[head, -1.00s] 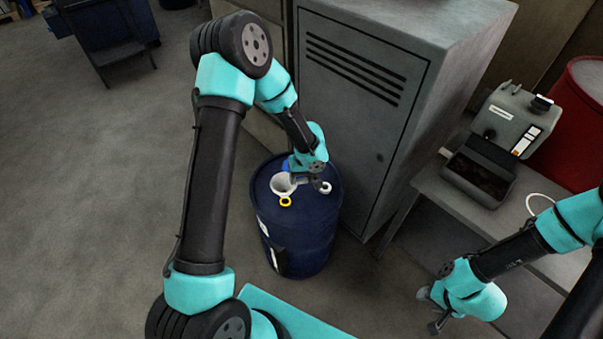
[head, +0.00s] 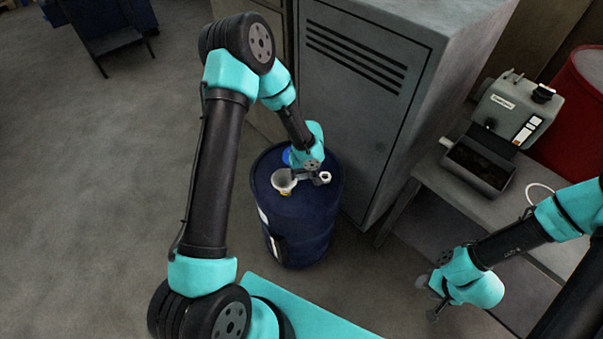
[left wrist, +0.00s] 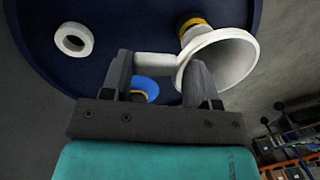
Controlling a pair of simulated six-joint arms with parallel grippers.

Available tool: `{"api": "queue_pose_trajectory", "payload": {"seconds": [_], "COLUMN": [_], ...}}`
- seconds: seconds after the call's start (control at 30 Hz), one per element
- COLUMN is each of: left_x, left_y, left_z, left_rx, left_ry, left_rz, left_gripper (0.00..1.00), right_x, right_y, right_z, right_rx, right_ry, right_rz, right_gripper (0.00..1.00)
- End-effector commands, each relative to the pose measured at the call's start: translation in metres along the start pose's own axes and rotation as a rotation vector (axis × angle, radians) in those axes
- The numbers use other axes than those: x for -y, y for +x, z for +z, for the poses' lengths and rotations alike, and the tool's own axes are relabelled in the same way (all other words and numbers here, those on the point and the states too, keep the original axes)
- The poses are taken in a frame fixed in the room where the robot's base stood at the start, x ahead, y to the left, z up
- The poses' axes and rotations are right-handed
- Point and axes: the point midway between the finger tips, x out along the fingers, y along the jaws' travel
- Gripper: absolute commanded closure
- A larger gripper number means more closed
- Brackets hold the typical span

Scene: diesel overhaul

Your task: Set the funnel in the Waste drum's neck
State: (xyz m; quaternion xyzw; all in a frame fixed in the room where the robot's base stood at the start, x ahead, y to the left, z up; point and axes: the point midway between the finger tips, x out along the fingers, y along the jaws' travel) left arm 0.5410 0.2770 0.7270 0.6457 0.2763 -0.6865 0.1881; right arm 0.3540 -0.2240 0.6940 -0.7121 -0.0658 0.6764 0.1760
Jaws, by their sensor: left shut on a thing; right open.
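The white funnel (head: 284,180) is over the top of the dark blue drum (head: 318,205). My left gripper (head: 306,177) is shut on a white bar at the funnel's side; the wide mouth also shows in the left wrist view (left wrist: 222,60). The funnel's narrow end meets a yellow ring (left wrist: 191,23) on the drum top, which the funnel partly covers in the head view. I cannot tell how deep the spout sits. My right gripper (head: 434,301) is open and empty, far to the right of the drum.
A white ring (head: 325,177) and a blue round piece (left wrist: 144,86) are also on the drum top. A grey cabinet (head: 350,110) stands close behind the drum. A bench (head: 470,212) with a grey machine (head: 515,112) and a red drum (head: 575,115) are at right.

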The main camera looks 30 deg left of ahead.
Motion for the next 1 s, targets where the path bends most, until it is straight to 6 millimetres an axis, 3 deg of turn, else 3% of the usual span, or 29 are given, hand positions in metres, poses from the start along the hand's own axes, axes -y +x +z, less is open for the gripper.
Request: {"api": "queue_pose_trajectory", "payload": {"seconds": [1.0], "left_x": [-0.0012], "left_y": [0.008], "left_z": [-0.0004], "left_rx": [0.0], "left_ry": [0.0], "left_rz": [0.0], "left_gripper": [1.0], "right_x": [0.0], "right_y": [0.0], "right_z": [0.0], "right_rx": [0.0], "right_ry": [0.0], "right_rz": [0.0], "right_gripper": [0.57]}}
